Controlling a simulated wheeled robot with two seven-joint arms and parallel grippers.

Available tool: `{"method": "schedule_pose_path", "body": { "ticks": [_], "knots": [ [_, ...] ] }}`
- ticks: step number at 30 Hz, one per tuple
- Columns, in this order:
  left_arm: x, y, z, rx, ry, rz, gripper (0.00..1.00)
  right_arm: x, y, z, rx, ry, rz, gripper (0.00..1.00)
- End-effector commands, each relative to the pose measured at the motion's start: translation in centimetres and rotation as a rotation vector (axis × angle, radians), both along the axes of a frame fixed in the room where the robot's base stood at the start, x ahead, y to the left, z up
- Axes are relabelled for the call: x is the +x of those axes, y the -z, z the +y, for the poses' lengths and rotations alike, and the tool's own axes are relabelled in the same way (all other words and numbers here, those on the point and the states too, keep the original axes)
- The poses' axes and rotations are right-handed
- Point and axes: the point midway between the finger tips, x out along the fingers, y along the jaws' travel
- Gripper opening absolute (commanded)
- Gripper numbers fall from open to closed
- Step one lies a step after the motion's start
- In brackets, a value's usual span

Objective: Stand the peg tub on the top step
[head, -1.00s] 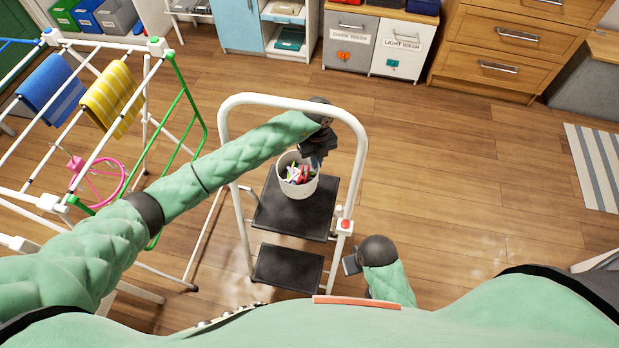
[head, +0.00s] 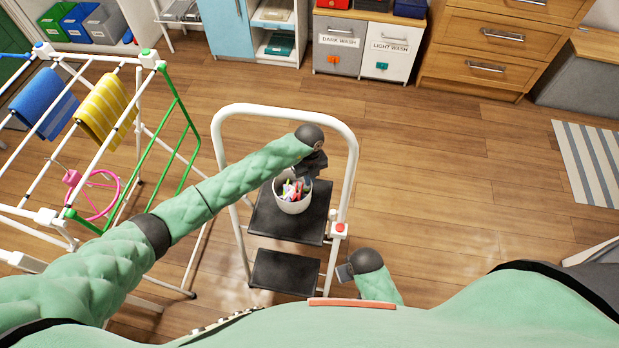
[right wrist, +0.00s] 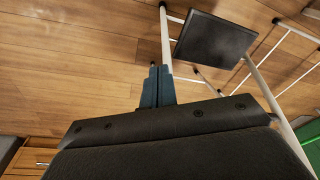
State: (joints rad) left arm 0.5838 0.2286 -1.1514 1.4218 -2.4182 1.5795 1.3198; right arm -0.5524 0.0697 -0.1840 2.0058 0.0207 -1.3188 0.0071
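The peg tub (head: 292,204) is a white round tub with colourful pegs in it. In the head view it is upright over the back half of the black top step (head: 288,228) of the stepladder. I cannot tell whether its base touches the step. My left gripper (head: 302,180) reaches in from the left and is at the tub's far right rim, apparently shut on it; the fingertips are partly hidden. My right gripper (head: 344,272) is low, right of the ladder, empty. In the right wrist view its fingers (right wrist: 157,88) are together.
The ladder's white hoop rail (head: 284,108) rises around the top step. A lower black step (head: 286,272) is nearer me. A drying rack (head: 100,110) with blue and yellow towels stands left. Laundry bins (head: 364,45) and drawers stand at the back.

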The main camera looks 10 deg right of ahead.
Motion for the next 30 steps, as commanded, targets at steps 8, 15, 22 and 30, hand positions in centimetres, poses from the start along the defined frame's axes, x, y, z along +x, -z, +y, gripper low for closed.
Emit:
{"method": "schedule_pose_path", "body": {
  "ticks": [8,15,22,30],
  "knots": [
    [0.0,0.2,0.0,0.000,0.000,0.000,0.00,0.0,-0.5,0.0,0.000,0.000,0.001,0.00],
    [0.0,0.3,0.0,0.000,0.000,0.000,0.26,0.3,-1.3,0.1,0.002,-0.001,-0.009,0.00],
    [0.0,0.3,0.0,0.000,0.000,0.000,0.26,0.2,-1.1,0.1,0.002,-0.001,-0.005,0.00],
    [0.0,-0.2,0.0,0.000,0.000,0.000,0.26,0.0,-0.7,0.1,0.002,0.000,-0.003,0.00]
  ]
}}
